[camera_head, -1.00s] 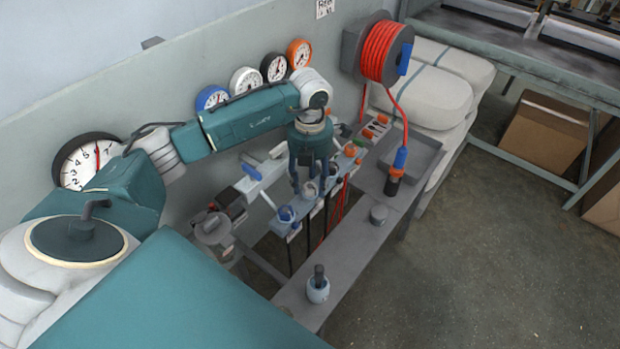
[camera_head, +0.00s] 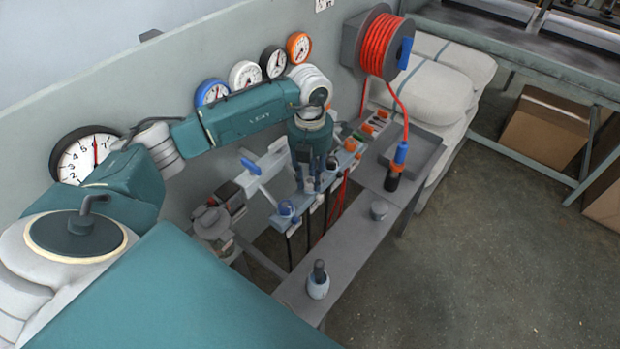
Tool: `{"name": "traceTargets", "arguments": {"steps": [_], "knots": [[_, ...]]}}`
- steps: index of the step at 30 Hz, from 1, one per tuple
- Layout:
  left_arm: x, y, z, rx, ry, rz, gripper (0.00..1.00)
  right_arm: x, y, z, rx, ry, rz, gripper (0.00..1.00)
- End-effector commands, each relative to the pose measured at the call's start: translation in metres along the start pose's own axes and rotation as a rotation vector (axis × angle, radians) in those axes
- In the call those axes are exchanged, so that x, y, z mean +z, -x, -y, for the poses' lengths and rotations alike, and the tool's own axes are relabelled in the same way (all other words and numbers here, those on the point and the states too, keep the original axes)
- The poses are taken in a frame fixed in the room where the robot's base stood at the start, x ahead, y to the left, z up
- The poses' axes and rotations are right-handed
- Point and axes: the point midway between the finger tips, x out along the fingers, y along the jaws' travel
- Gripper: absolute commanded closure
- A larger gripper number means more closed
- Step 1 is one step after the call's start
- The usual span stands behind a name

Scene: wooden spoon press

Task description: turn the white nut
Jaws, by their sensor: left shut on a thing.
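My left gripper (camera_head: 308,185) points down over the row of valve fittings in the middle of the head view. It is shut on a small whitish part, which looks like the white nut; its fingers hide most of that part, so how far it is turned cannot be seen. A blue-collared fitting (camera_head: 287,209) with a pale lever stands just in front and to the left of the gripper. Another fitting (camera_head: 332,164) stands close behind the gripper to the right. My right gripper is not in view.
Several dial gauges (camera_head: 211,93) line the wall. A red hose reel (camera_head: 383,46) hangs at the back.

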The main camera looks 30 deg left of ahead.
Motion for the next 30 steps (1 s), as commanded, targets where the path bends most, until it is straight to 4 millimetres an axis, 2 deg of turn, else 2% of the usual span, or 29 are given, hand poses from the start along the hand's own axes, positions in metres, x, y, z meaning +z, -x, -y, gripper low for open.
{"name": "traceTargets", "arguments": {"steps": [8,18,30], "knots": [[0.002,-0.004,-0.001,0.002,-0.192,0.005,0.99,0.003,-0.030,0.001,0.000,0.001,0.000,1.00],[0.002,-0.003,-0.001,0.004,-0.514,0.005,0.99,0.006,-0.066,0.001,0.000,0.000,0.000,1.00],[0.002,-0.001,-0.001,0.004,-0.862,0.006,0.99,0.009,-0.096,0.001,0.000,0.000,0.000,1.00]]}}
